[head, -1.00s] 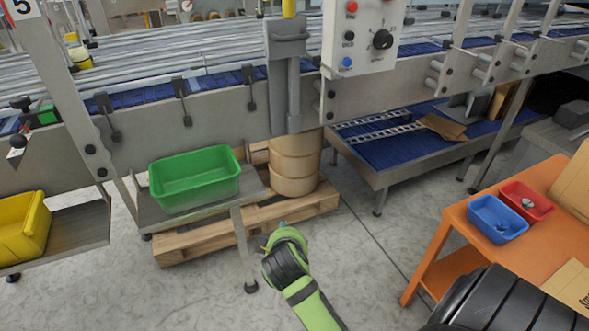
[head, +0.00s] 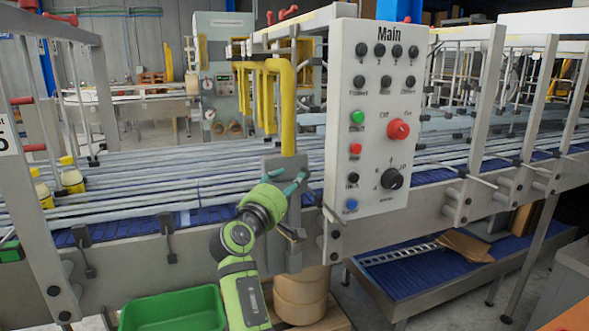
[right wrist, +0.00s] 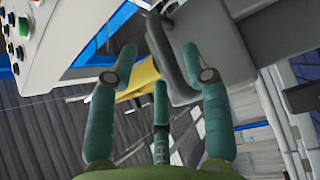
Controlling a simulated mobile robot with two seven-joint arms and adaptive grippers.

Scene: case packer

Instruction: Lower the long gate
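The long gate (head: 289,110) is a yellow bar frame. It stands above the conveyor rollers, and its post runs down into a grey bracket (head: 270,165) on the conveyor's near side. My right gripper (head: 287,182) is at this bracket, its teal fingers spread and pointing at it. In the right wrist view, the open fingers (right wrist: 158,62) are around a dark grey handle (right wrist: 162,48) on the grey plate (right wrist: 190,65), with nothing visibly clamped. Whether they touch it I cannot tell. A yellow part of the gate (right wrist: 141,78) shows behind the fingers. My left gripper is out of view.
The Main control panel (head: 375,120), with buttons and knobs, stands close to the right of my gripper. Below are a green bin (head: 175,312) and a tan drum (head: 300,295). Yellow-capped bottles (head: 70,175) stand on the left rollers. A blue lower conveyor (head: 405,270) is at right.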

